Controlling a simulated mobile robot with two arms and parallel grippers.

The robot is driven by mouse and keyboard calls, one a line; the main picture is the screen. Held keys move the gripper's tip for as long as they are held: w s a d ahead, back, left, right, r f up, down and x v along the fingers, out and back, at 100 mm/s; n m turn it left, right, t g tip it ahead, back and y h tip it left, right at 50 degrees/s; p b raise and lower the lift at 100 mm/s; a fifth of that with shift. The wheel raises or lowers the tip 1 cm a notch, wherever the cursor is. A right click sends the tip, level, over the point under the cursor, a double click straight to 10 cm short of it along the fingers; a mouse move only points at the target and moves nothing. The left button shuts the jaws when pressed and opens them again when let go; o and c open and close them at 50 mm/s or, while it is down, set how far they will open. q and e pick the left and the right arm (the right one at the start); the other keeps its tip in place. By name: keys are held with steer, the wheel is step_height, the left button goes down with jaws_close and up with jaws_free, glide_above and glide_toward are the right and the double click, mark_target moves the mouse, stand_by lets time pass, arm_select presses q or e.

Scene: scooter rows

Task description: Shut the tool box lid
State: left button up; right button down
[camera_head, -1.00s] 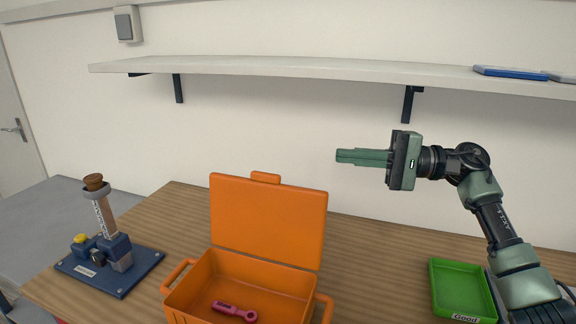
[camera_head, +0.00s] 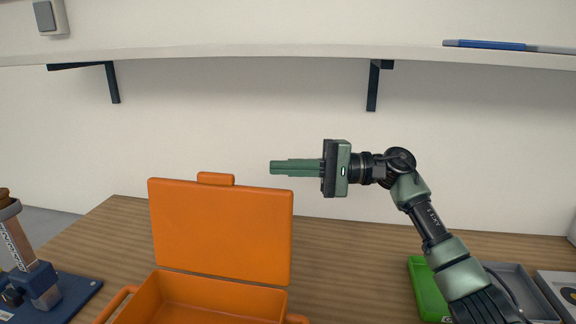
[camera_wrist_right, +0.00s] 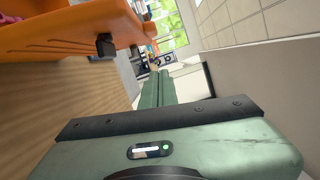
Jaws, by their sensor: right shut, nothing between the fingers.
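The orange tool box (camera_head: 205,293) stands on the wooden workbench, its lower part cut off by the bottom edge of the head view. Its lid (camera_head: 222,232) stands open and upright at the back, with a small tab on its top edge. My right gripper (camera_head: 272,168) is shut and empty, its fingers pointing left, just above and to the right of the lid's top edge in the picture. In the right wrist view, the fingers (camera_wrist_right: 160,88) are together, and the orange lid (camera_wrist_right: 110,18) shows at upper left, apart from them. My left gripper is not in view.
A wall shelf (camera_head: 290,53) runs above my right arm. A blue fixture (camera_head: 50,295) stands at left, and a green tray (camera_head: 424,290) and a grey tray (camera_head: 520,285) lie at right. Bare bench top (camera_head: 350,260) lies between lid and trays.

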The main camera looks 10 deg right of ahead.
mark_target(231, 174)
steer(key=s+a+p, duration=0.2)
steer(key=a+p, duration=0.1)
steer(key=a, duration=0.5)
steer(key=shift+s+r+p, duration=0.25)
steer(key=shift+r+p, duration=0.1)
steer(key=shift+r, duration=0.05)
steer(key=shift+d, duration=0.1)
steer(key=s+b, duration=0.1)
steer(key=n+b, duration=0.1)
steer(key=s+a+b, duration=0.1)
steer(key=b, duration=0.1)
steer(key=shift+s+r+h, duration=0.3)
steer(key=shift+r, duration=0.2)
